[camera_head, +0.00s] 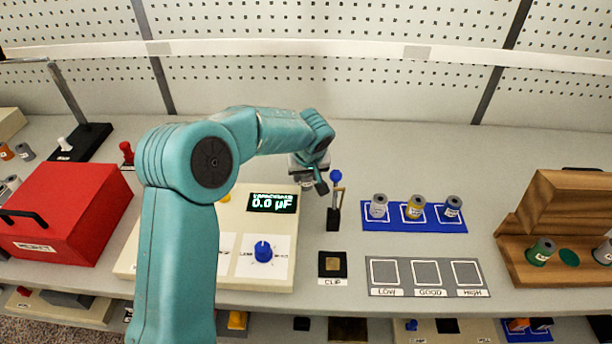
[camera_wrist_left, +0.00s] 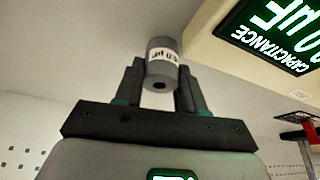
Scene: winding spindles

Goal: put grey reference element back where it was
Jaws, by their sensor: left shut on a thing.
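My left gripper (camera_head: 318,182) is shut on a grey cylindrical element (camera_wrist_left: 162,60) with a white label, held between both fingers in the left wrist view. In the head view the gripper is above the bench, right of the meter display, and the element is mostly hidden by the arm. A wooden case (camera_head: 533,228) stands open at the right. My right gripper does not show.
A meter (camera_head: 282,262) reads 0.0 µF. Beside it are a blue-knobbed lever (camera_head: 336,200) and a CLIP pad (camera_head: 332,275). A blue tray (camera_head: 372,225) holds three elements. The LOW/GOOD/HIGH mat (camera_head: 428,291) is empty. A red box (camera_head: 70,213) is at left.

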